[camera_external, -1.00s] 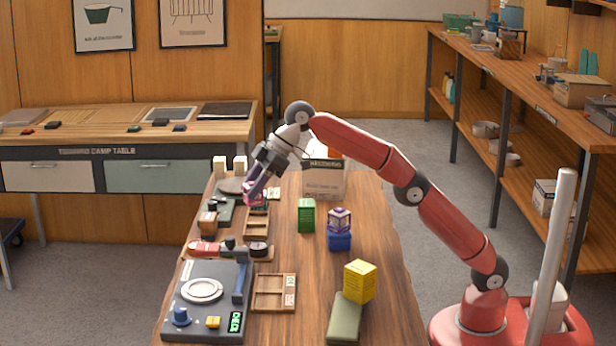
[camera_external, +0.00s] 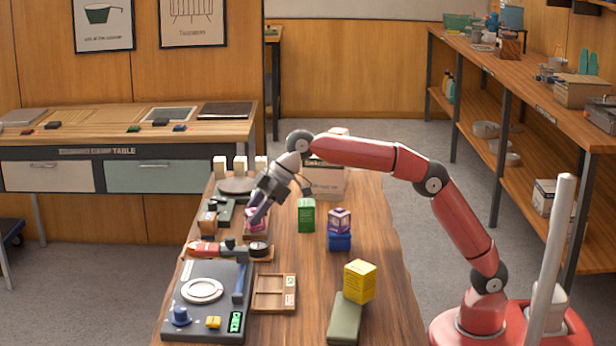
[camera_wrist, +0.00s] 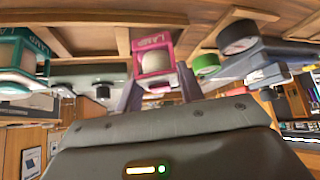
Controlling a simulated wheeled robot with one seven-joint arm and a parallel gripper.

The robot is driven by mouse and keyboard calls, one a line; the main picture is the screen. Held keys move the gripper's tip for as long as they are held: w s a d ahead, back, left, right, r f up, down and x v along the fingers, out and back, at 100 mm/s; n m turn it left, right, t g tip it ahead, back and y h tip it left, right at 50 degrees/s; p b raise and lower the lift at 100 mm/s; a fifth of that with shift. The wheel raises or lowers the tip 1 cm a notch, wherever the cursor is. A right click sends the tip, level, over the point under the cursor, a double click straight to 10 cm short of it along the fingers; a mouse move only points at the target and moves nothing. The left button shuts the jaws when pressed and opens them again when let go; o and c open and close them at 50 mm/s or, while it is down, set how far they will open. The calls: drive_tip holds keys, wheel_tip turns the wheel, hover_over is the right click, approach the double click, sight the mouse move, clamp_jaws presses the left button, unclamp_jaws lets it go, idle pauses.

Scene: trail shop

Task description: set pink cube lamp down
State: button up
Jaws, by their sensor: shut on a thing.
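The pink cube lamp (camera_external: 255,220) is a small pink-framed cube with a pale face, at the left side of the wooden table. It also shows in the wrist view (camera_wrist: 153,62), between the finger pads. My gripper (camera_external: 260,211) is shut on it and points down and left. The lamp is at a small wooden divided tray (camera_external: 256,237), which it and the gripper largely cover. I cannot tell whether the lamp touches the tray floor. A teal cube lamp (camera_wrist: 20,62) shows to the left in the wrist view.
A black round thing (camera_external: 259,249) sits close in front of the lamp. A green box (camera_external: 306,215) and a purple-white cube (camera_external: 339,219) on a blue one stand to the right. An empty divided tray (camera_external: 256,303) and a grey device (camera_external: 203,318) are nearer.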

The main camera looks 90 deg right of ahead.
drive_tip(key=o, duration=1)
drive_tip(key=shift+f, duration=0.1)
drive_tip(key=p+v, duration=0.1)
drive_tip(key=v, duration=1.1)
drive_tip(key=shift+s, duration=0.1)
